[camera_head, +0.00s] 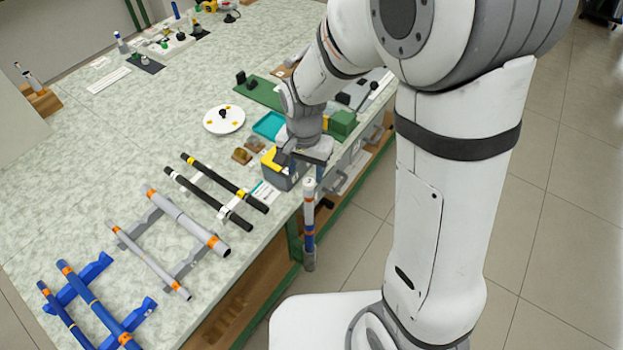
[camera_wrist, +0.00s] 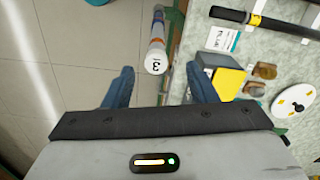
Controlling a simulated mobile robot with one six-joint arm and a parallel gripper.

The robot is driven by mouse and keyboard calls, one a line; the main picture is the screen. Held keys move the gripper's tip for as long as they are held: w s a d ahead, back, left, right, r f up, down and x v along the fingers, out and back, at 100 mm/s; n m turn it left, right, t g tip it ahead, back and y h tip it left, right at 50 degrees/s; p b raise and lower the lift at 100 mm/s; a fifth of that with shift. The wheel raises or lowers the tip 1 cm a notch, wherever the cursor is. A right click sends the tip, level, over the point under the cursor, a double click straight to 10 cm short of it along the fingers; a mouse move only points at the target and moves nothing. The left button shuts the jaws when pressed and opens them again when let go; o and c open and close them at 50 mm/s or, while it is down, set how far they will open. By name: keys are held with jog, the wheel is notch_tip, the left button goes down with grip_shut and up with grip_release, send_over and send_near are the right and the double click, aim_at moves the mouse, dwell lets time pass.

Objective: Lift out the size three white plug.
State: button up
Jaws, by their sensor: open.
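The white plug marked 3 (camera_wrist: 156,64) caps the near end of an upright rod; it also shows in the head view (camera_head: 309,184). The rod (camera_head: 308,217) has white, orange and blue bands and a grey foot, and stands beside the table's front edge. My gripper (camera_head: 307,172) is open and empty, pointing down above the plug. In the wrist view my gripper's two blue fingers (camera_wrist: 157,78) are spread, with the plug between their lines, slightly beyond the tips. It does not appear to touch them. How deep the plug sits in the rod is hidden.
A grey box with a yellow top (camera_head: 283,165) stands close behind the gripper on the table (camera_head: 120,170). Black rods (camera_head: 208,198), grey rods (camera_head: 188,220) and blue rods (camera_head: 92,303) lie on supports to the left. The floor (camera_head: 355,255) before the table is clear.

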aim_at(309, 182)
jog(key=f, duration=0.2)
jog(key=f+p, duration=0.1)
jog(key=f, duration=0.1)
jog(key=shift+w+d+f, duration=0.1)
jog(key=shift+d, duration=0.3)
jog(key=shift+f, duration=0.65)
jog(key=shift+c, duration=0.2)
jog(key=c, duration=0.8)
notch_tip(309, 182, up, 10)
jog(key=shift+r+b, duration=0.1)
jog(key=shift+b, duration=0.45)
